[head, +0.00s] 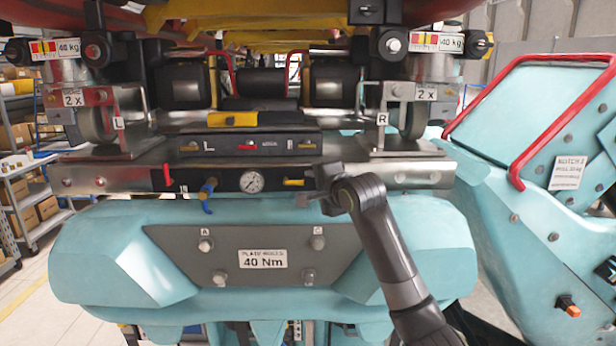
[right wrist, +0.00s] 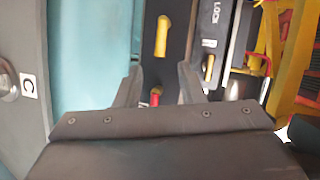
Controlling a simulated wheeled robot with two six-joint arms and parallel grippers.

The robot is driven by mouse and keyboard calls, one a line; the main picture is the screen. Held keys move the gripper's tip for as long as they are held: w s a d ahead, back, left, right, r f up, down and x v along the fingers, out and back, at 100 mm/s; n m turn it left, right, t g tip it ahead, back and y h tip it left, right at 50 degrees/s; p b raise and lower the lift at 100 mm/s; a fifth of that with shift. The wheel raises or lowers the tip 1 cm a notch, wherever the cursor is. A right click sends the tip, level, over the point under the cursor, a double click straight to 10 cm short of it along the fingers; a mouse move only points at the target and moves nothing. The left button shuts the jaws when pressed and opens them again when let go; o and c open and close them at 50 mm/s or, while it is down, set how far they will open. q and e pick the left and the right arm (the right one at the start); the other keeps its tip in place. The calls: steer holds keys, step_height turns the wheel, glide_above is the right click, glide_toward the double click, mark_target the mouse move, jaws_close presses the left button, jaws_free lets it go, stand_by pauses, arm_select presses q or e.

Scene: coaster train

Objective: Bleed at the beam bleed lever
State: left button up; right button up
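The dark lower beam panel (head: 227,181) carries a round gauge and several small levers. Its yellow lever (head: 294,182) shows left of my right gripper, and a yellow lever (right wrist: 162,37) also shows in the right wrist view. My right gripper (head: 327,186) is at the panel's right end. In the right wrist view its fingers (right wrist: 158,88) are apart, with a small red lever (right wrist: 155,97) between them. Whether they touch it I cannot tell. My gripper hides this red lever in the head view. No bleed label is readable. My left gripper is not in view.
A red lever (head: 167,175) and a blue lever (head: 208,190) are left of the gauge (head: 251,181). An upper panel (head: 250,144) has red and yellow levers. A grey bolt plate (head: 263,257) is below; a red rail (head: 540,135) stands at the right.

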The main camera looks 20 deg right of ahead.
mark_target(305, 183)
steer(key=shift+p+x, duration=0.6)
steer(key=shift+x, duration=1.35)
steer(key=shift+c, duration=0.3)
jaws_close()
